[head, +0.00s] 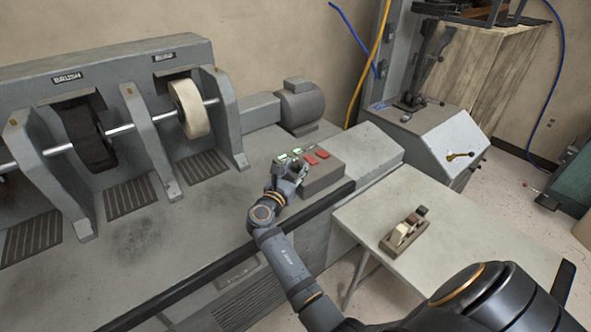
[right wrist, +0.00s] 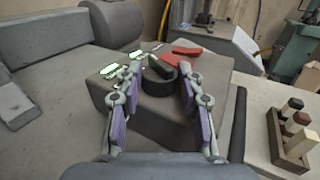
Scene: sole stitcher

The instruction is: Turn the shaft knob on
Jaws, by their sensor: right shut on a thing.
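My right gripper (head: 287,170) is at the left end of this box. In the right wrist view its two fingers (right wrist: 157,88) stand on either side of the knob, shut on it. In the head view the gripper mostly hides the knob. Green pieces (right wrist: 110,70) and red pieces (right wrist: 187,51) sit on the box top beyond the knob. My left gripper is not in view.
The box stands on a grey machine with a brush wheel (head: 88,134) and a buff wheel (head: 190,108) on a shaft. A motor (head: 301,105) stands behind. A table (head: 455,235) at right carries a small wooden holder (head: 404,234) with several pieces.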

